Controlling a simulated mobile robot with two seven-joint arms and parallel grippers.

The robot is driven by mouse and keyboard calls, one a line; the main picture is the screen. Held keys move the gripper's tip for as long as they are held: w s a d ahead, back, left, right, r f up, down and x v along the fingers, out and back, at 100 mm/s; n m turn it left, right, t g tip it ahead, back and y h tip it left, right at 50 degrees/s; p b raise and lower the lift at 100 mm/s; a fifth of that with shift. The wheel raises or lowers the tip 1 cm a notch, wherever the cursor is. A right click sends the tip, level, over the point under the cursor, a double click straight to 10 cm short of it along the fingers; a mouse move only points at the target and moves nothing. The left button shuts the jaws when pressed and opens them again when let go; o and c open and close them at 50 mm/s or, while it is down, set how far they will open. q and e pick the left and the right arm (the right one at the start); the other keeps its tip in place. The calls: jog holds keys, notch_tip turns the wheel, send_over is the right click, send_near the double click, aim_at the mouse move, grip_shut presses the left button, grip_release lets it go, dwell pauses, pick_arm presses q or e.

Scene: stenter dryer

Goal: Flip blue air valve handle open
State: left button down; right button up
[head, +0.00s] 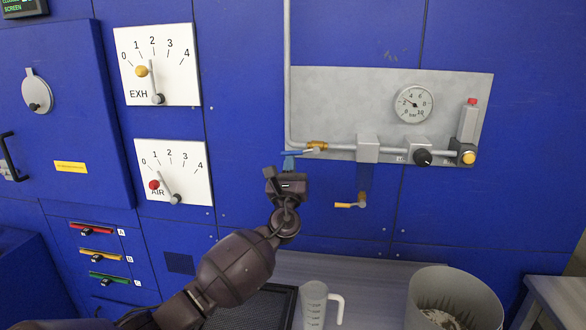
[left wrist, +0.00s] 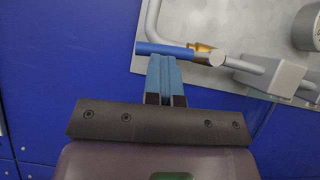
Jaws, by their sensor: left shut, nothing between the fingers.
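The blue air valve handle (head: 298,152) sticks out to the left from a brass valve (head: 317,146) on the grey pipe, low on the grey panel. In the left wrist view the blue handle (left wrist: 163,48) lies nearly level, its right end at the brass valve body (left wrist: 203,53). My left gripper (head: 288,164) is shut and empty, with its blue fingers pointing up at the handle. In the left wrist view its fingertips (left wrist: 162,60) are right below the middle of the handle; I cannot tell whether they touch. My right gripper is not in view.
A pressure gauge (head: 413,103) and a red-topped unit (head: 468,122) sit on the panel to the right. A small yellow-tipped tap (head: 350,204) hangs below. EXH (head: 157,65) and AIR (head: 173,171) dials are left. A jug (head: 314,305) and a bin (head: 455,290) stand below.

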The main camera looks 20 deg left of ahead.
pick_arm(q)
jog(key=shift+a+r, duration=0.2)
jog(key=shift+r, duration=0.2)
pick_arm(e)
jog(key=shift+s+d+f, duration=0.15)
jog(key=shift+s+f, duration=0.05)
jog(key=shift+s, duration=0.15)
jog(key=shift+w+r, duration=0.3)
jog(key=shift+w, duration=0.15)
pick_arm(q)
jog(key=shift+f, duration=0.1)
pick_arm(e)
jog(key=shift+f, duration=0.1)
